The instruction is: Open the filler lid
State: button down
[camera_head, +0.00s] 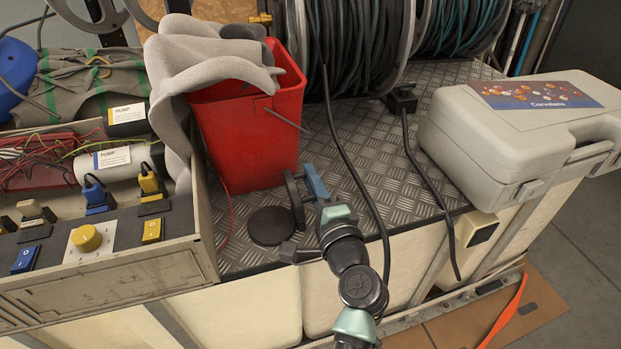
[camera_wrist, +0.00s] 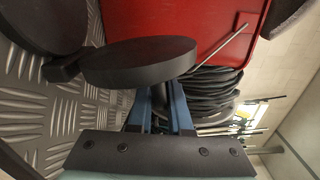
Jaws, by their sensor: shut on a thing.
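The filler lid (camera_head: 294,200) is a thin black disc standing about upright on the deck's front edge, seen nearly edge-on. Beside it on the left is a dark round filler neck (camera_head: 270,226), lying flat. My gripper (camera_head: 312,178), with blue fingers, is at the lid's right side and shut on it. In the wrist view the lid (camera_wrist: 138,60) lies across the fingers (camera_wrist: 160,98) and hides their tips, so the exact contact does not show. A dark round part, likely the neck (camera_wrist: 40,25), is at its upper left.
A red bucket (camera_head: 250,140) with a grey cloth stands close behind the lid. A control box (camera_head: 110,265) is at left. Hose reels (camera_head: 365,45) and a grey case (camera_head: 520,130) stand behind and right. Two black cables hang over the front edge right of my arm.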

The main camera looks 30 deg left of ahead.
jog(key=shift+r, duration=0.25)
jog(key=c, duration=0.9)
grip_release()
jog(key=shift+f, duration=0.15)
jog(key=p+v, duration=0.1)
jog(key=v, duration=1.2)
